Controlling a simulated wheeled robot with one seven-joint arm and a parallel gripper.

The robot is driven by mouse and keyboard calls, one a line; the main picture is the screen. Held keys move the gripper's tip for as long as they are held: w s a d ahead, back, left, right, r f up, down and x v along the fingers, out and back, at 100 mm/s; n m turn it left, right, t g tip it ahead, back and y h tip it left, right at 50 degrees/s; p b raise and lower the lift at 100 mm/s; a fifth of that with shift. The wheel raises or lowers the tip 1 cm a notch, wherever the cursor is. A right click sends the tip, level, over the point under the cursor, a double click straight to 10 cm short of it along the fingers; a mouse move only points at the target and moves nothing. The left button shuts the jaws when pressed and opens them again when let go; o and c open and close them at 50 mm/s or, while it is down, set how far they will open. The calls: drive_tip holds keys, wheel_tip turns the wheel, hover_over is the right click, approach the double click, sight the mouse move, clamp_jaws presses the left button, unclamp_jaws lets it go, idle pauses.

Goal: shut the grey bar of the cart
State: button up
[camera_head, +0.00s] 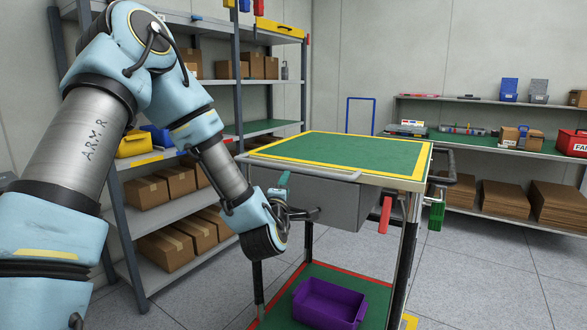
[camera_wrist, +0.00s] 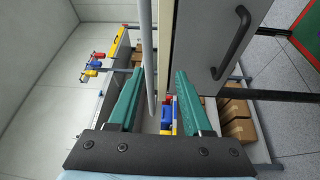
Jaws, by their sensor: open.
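The cart has a green top with a yellow border (camera_head: 418,172) and a grey drawer (camera_head: 345,205) under it with a dark handle. A light grey bar (camera_head: 300,170) runs along the top's near left edge. In the wrist view the grey bar (camera_wrist: 147,50) runs lengthwise between the teal fingers, closer to the left one; whether it touches is unclear. My gripper (camera_head: 284,181) is open near this edge, above the drawer handle; it also shows in the wrist view (camera_wrist: 160,72). In the head view only part of a finger shows. The drawer handle (camera_wrist: 232,42) lies to the right in the wrist view.
A purple bin (camera_head: 328,305) stands on the cart's lower shelf. A red tab (camera_head: 385,214) and a green piece (camera_head: 437,214) hang at the cart's right side. Shelves with cardboard boxes (camera_head: 172,250) stand close behind on the left. The floor to the right is clear.

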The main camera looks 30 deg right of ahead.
sight(292, 170)
drive_tip(key=shift+d+r+n+t, duration=0.6)
drive_tip(key=shift+r+n+t, duration=0.1)
drive_tip(key=shift+n, duration=0.2)
drive_tip(key=p+x, duration=0.3)
drive_tip(key=x, duration=0.5)
drive_tip(key=shift+x, duration=0.9)
clamp_jaws()
drive_tip(key=shift+f, duration=0.1)
